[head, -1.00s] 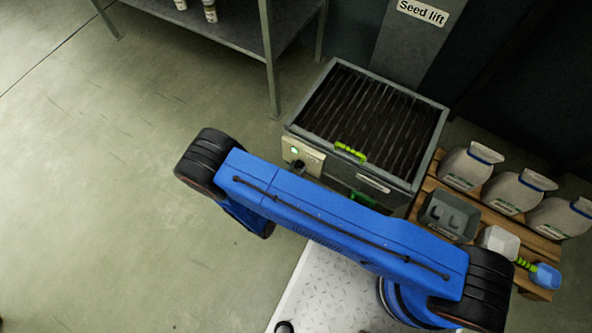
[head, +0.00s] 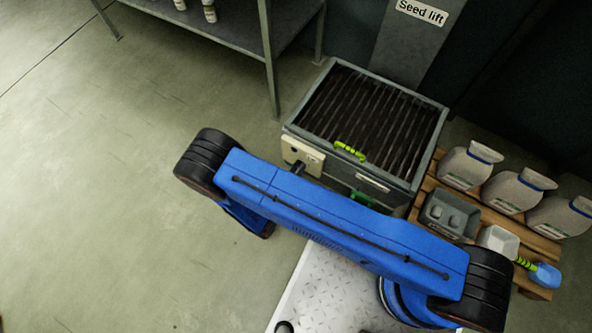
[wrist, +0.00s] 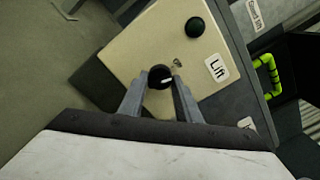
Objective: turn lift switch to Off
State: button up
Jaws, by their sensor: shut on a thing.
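The lift switch (wrist: 160,76) is a round black knob with a short white pointer mark. It sits on a cream panel (wrist: 150,38) beside a label reading "Lift" (wrist: 216,67). My gripper (wrist: 158,84) is shut on the knob, one grey finger on each side. A small mark next to the knob is too small to read. In the head view the panel (head: 290,150) is on the front left of the grated hopper, and my arm hides the gripper.
The grated hopper (head: 437,128) carries a yellow-green handle (head: 350,151). A metal shelf (head: 238,42) stands behind. Floor at left is clear.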

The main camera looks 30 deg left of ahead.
jog(key=shift+n, duration=1.4)
jog(key=o, duration=1.1)
jog(key=shift+c, duration=0.2)
jog(key=s+a, duration=0.1)
jog(key=s, duration=1.6)
jog(key=shift+s+a, duration=0.2)
jog(key=shift+a, duration=0.1)
